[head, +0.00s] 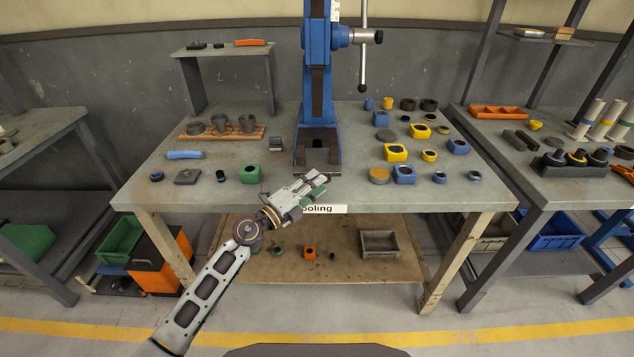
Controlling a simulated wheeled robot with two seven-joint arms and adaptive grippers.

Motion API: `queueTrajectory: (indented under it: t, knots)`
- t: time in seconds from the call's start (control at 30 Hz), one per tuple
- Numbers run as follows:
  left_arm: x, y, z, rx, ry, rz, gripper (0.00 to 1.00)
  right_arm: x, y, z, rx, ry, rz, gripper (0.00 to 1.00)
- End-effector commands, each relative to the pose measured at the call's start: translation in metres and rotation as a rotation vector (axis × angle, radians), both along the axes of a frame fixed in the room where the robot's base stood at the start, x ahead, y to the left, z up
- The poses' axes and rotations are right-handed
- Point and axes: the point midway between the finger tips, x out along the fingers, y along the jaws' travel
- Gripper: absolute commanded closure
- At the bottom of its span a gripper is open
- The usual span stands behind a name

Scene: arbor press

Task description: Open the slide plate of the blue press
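The blue press (318,90) stands at the back middle of the workbench, with a tall blue column and a steel lever (363,60) at its upper right. Its dark base (317,138) has a flat plate (318,157) at the front with a notch in its front edge. My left gripper (318,182) is just in front of the base, near the bench's front edge, and looks apart from the plate. Its fingers point right, and their gap is too small to judge. A green piece (310,197) shows partly behind the gripper. My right gripper is out of view.
Several yellow, blue and dark rings and blocks (395,153) cover the bench's right side. On the left are a green block (250,174), a blue-handled tool (184,155) and a wooden rack of cups (221,132). A label (325,209) sits on the front edge.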

Motion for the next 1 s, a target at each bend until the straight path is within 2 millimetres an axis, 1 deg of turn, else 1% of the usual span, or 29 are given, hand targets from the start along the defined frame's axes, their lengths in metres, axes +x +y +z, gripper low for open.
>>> queueTrajectory:
  t: [0.2,0.57,0.8,1.0]
  knots:
    - [0.0081,-0.0082,0.0015,0.000,0.000,0.000,0.70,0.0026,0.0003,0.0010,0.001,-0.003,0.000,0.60]
    - [0.0090,-0.0096,0.0017,0.000,0.000,0.000,0.70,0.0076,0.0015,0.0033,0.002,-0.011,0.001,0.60]
    - [0.0091,-0.0095,0.0028,0.000,-0.001,0.000,1.00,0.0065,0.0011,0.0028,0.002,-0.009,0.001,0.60]
    - [0.0093,-0.0094,0.0045,-0.001,-0.005,0.001,1.00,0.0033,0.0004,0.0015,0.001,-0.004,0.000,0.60]
